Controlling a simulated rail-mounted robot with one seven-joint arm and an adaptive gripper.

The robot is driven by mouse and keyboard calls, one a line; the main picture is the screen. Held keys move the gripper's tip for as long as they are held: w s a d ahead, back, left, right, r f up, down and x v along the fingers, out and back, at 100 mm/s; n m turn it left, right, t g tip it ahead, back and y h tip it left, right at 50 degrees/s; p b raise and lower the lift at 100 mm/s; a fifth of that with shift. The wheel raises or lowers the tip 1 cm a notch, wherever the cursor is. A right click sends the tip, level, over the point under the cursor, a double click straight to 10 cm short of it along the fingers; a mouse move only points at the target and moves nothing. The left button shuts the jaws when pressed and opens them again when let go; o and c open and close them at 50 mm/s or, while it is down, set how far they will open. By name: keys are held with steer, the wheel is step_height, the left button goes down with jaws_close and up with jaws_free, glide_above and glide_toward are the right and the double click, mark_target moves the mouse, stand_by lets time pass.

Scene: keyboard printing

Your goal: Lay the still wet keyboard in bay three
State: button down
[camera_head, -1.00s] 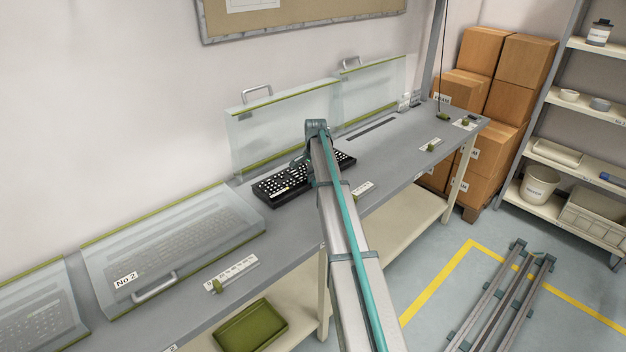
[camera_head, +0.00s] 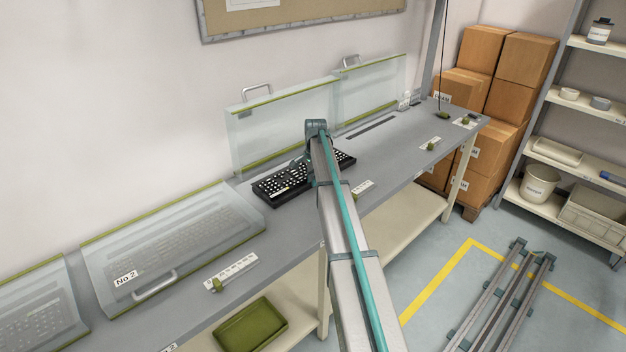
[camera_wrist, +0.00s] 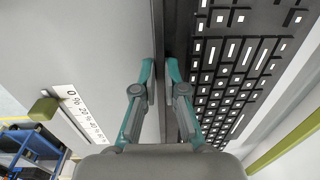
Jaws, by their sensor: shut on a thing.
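The black keyboard (camera_head: 284,184) with white-marked keys lies level below the raised clear cover (camera_head: 285,130), third from the left along the bench. My arm hides part of it in the head view. In the wrist view the keyboard (camera_wrist: 235,80) fills the right side. My gripper (camera_wrist: 161,72) is shut on its long edge, with a finger on either side of it. I cannot tell whether the keyboard touches the bench or sits just above it.
The closed No 2 cover (camera_head: 170,245) with a keyboard under it stands to the left. Another raised cover (camera_head: 370,85) stands to the right over a bay with a dark slot (camera_head: 370,128). A slider scale (camera_head: 236,270) lies at the bench front. A green tray (camera_head: 250,325) is below.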

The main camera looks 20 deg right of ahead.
steer(key=shift+f, duration=0.1)
steer(key=c, duration=1.2)
jaws_free()
steer(key=shift+r+p, duration=1.65)
steer(key=shift+r, duration=1.9)
